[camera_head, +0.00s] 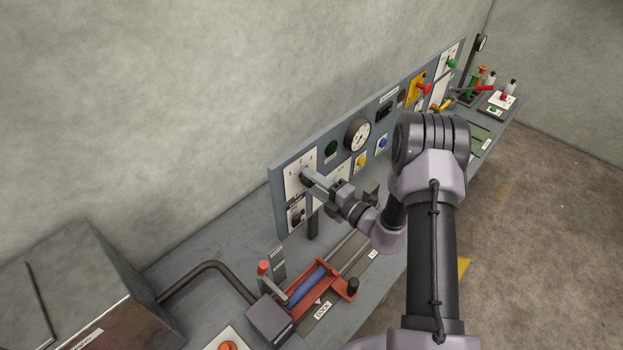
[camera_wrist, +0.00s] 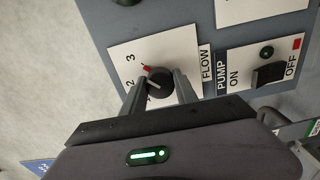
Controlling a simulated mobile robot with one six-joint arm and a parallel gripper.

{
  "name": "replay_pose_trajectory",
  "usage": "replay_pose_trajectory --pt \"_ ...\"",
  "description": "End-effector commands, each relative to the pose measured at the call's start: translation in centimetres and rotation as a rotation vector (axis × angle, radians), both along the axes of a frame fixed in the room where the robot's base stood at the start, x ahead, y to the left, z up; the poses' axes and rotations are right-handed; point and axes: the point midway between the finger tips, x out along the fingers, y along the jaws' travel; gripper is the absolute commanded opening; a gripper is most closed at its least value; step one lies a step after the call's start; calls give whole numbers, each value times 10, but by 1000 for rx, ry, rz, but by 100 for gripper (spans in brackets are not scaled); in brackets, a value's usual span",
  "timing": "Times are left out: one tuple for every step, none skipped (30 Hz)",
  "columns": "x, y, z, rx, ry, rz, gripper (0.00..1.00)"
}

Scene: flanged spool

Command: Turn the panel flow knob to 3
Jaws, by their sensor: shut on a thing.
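In the head view my gripper (camera_head: 308,178) reaches the white plate (camera_head: 296,168) at the panel's left end. The arm hides part of the plate there.
A pump switch (camera_wrist: 268,74) marked ON and OFF sits beside the flow plate. The panel (camera_head: 278,208) also carries a round gauge (camera_head: 357,134) and several coloured buttons. A red clamp fixture (camera_head: 318,284) stands on the bench below. A grey box (camera_head: 75,290) is at the left.

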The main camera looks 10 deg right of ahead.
Motion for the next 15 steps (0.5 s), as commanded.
replay_pose_trajectory --pt "0 0 1 14 8 -1 0" --pt "0 0 1 21 13 -1 0" --pt "0 0 1 30 19 -1 0" --pt "0 0 1 37 24 -1 0" --pt "0 0 1 42 27 -1 0" --pt "0 0 1 48 31 -1 0" --pt "0 0 1 51 33 -1 0" --pt "0 0 0 55 35 -1 0" --pt "0 0 0 58 38 -1 0" --pt "0 0 0 60 39 -1 0" --pt "0 0 0 61 40 -1 0" --pt "0 0 0 63 41 -1 0" --pt "0 0 0 64 41 -1 0" --pt "0 0 0 64 41 -1 0" --pt "0 0 0 65 42 -1 0"
